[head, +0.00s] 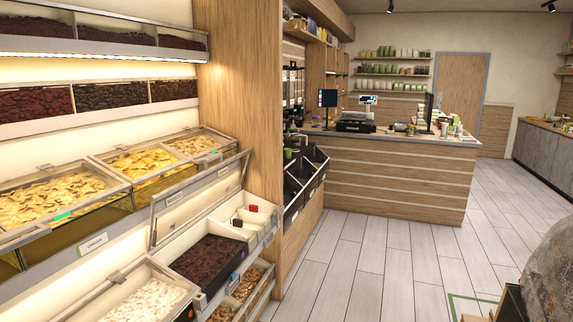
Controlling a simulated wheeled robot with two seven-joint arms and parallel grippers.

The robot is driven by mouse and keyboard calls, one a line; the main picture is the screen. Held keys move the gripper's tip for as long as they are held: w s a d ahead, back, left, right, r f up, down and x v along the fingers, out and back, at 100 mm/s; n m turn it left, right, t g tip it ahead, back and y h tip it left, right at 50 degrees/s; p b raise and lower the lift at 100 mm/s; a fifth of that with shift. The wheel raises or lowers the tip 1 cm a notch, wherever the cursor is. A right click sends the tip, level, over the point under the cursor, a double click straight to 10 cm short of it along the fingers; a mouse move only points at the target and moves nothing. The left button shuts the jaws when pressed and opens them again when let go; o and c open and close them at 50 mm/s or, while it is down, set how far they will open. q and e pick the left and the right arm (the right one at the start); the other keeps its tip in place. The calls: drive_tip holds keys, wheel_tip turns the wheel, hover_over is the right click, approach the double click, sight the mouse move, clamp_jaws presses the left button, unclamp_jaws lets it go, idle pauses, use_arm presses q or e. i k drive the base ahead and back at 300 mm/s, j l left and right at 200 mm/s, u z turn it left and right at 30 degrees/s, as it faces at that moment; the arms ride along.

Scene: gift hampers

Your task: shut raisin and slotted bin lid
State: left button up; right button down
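The raisin bin (208,259) holds a dark brown heap in the lower row at the left. Behind it, the slotted bin (262,216) has white dividers and a few small red and black items. A grey-framed clear lid (198,192) stands raised and tilted above these two bins, so both are uncovered. Its hinge is not clear. Neither of my grippers is in view.
A bin of white pieces (146,299) lies nearer, under a framed lid. Bins of yellow chips (50,200) sit above, to the left. A wooden counter (395,180) stands behind. A grey rounded object (551,265) is at lower right. The floor (400,265) between is clear.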

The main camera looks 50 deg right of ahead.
sight(158, 197)
drive_tip(key=z, duration=1.2)
drive_tip(key=u, duration=0.5)
drive_tip(key=i+l+u, duration=0.4)
drive_tip(key=l, duration=0.15)
drive_tip(key=i+l+u, duration=0.1)
drive_tip(key=l+u, duration=0.15)
drive_tip(key=i+l+u, duration=0.2)
drive_tip(key=l, duration=0.25)
drive_tip(key=l+u, duration=0.2)
drive_tip(key=l, duration=0.15)
